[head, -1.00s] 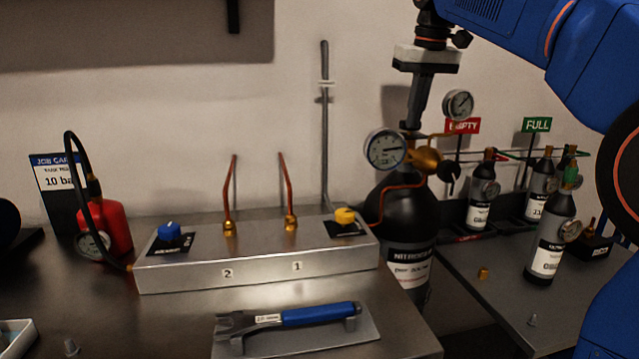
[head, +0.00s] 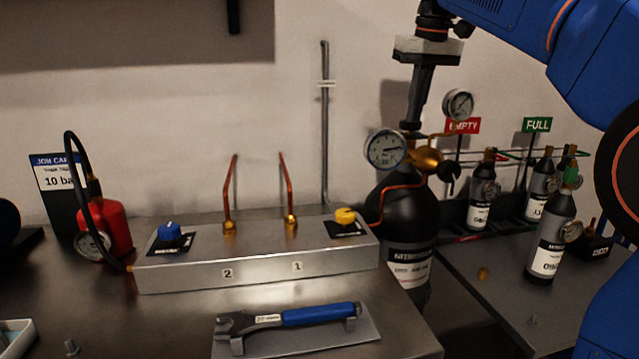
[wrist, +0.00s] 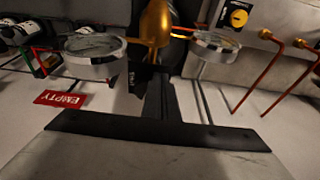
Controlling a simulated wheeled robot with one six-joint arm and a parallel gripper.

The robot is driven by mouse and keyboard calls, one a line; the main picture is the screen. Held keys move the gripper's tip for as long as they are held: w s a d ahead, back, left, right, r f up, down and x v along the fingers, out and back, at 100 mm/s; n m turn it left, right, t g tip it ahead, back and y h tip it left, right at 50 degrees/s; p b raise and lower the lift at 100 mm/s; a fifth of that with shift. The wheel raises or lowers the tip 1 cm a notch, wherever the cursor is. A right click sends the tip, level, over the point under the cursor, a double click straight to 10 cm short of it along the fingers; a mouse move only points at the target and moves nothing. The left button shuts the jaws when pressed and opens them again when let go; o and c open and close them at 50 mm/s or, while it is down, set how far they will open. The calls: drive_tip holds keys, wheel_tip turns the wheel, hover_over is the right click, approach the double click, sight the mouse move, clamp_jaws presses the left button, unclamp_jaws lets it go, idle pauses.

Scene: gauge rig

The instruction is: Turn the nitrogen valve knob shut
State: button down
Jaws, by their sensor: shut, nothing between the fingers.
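The nitrogen cylinder (head: 402,218) is black, stands at the right end of the bench and carries a white label. On top sits a brass regulator (head: 425,158) with two round gauges, a larger left one (head: 385,149) and a smaller upper right one (head: 458,104). A dark round knob (head: 450,172) sticks out at the regulator's right side. My gripper (head: 411,127) is shut and empty, pointing down just above the cylinder top behind the left gauge. In the wrist view my gripper (wrist: 157,88) is beside the brass body (wrist: 155,22). Whether the fingertips touch anything is hidden.
A metal panel (head: 255,262) with a blue knob (head: 169,231) and a yellow knob (head: 345,216) stands to the left. A blue-handled tool (head: 305,315) lies in front. Small bottles (head: 550,235) and EMPTY (head: 462,126) and FULL (head: 537,125) signs are at right.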

wheel_tip(320, 180, up, 4)
drive_tip(key=shift+r, duration=0.2)
idle(0.4)
drive_tip(key=w+d+f, duration=0.1)
drive_tip(key=d+f, duration=0.2)
drive_tip(key=f, duration=0.3)
drive_tip(key=shift+w+d, duration=0.15)
drive_tip(key=shift+d, duration=0.05)
idle(0.6)
drive_tip(key=shift+s+a, duration=0.3)
drive_tip(key=shift+a, duration=0.5)
idle(0.7)
drive_tip(key=shift+a, duration=0.85)
idle(0.4)
